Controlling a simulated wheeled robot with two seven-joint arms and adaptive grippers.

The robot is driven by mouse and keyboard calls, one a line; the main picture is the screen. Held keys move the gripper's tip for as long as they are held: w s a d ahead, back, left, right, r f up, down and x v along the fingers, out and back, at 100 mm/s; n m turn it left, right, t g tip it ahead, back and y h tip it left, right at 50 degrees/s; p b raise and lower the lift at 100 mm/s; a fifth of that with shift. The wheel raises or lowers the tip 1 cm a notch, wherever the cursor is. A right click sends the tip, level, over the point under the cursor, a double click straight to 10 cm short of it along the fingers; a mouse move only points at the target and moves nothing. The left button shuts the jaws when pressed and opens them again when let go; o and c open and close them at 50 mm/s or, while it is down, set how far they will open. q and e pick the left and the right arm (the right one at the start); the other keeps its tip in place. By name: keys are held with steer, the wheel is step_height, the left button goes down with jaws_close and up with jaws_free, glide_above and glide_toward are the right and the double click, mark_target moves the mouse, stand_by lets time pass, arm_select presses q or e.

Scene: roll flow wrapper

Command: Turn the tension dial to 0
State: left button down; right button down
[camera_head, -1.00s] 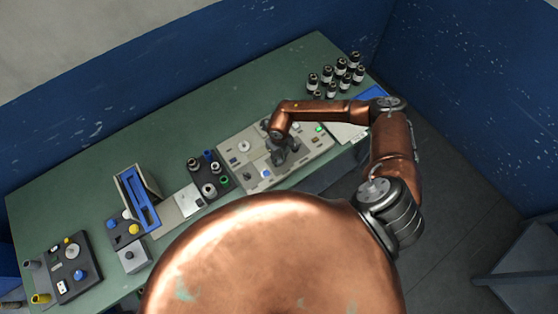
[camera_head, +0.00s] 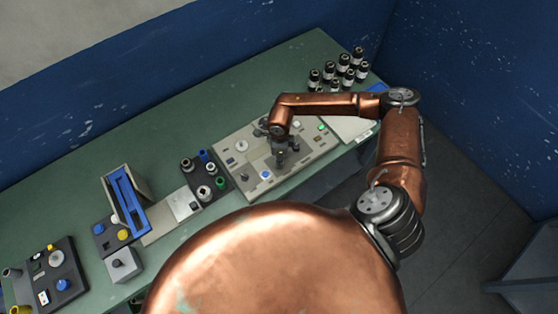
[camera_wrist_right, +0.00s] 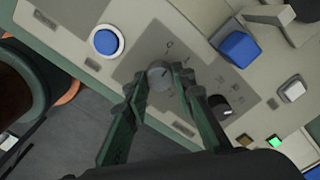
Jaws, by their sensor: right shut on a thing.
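A grey panel (camera_head: 231,165) with dials, buttons and switches lies on the green table. My right gripper (camera_head: 281,163) points down over the middle of the panel. In the right wrist view, a round grey dial (camera_wrist_right: 160,75) with a white pointer line sits between the fingertips of my right gripper (camera_wrist_right: 162,84), which is shut on it. Marks are printed around this dial; I cannot read its setting or name. A black knob (camera_wrist_right: 220,107) with a white line is close beside the right finger. My left gripper is not in view.
A blue round button (camera_wrist_right: 106,42), a blue square button (camera_wrist_right: 238,49) and a lit green button (camera_wrist_right: 274,141) are near the dial. Several dark bottles (camera_head: 348,70) stand at the back right. A blue-topped holder (camera_head: 129,200) and button boxes are on the left.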

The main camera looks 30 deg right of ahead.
steer(key=shift+n+b, duration=0.8)
steer(key=shift+n, duration=0.3)
steer(key=c, duration=1.6)
jaws_free()
steer(key=shift+r, duration=0.2)
step_height(320, 180, up, 12)
steer(key=shift+f, duration=0.15)
